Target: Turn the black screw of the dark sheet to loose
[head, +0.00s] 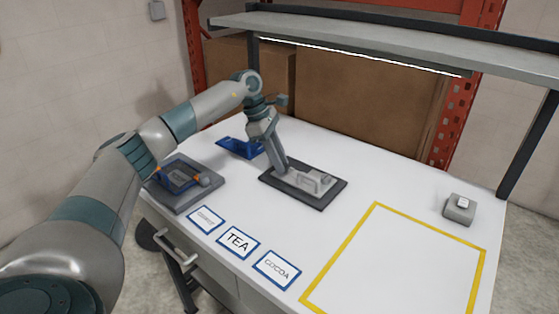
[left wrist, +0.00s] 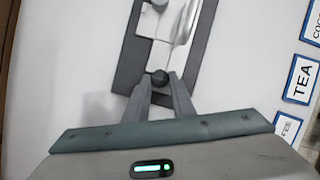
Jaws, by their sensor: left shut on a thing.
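The dark sheet (head: 331,192) lies flat on the white table, with light grey metal fittings on its middle. It also shows in the left wrist view (left wrist: 128,70), running up and away from the gripper. The black screw (left wrist: 159,78) is a round dark knob at the near end of the sheet, between my left fingertips. My left gripper (left wrist: 160,85) is shut on the black screw; it also shows in the head view (head: 280,168), reaching down to the sheet's left end. The fingers hide the screw in the head view. My right gripper is not in view.
A blue holder (head: 238,149) stands behind the sheet, and a grey base with a blue device (head: 180,176) is at left. Cards, including TEA (head: 238,242), lie in front. A yellow-outlined area (head: 400,265) is empty. A small grey box (head: 459,208) stands right; a shelf (head: 380,45) hangs above.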

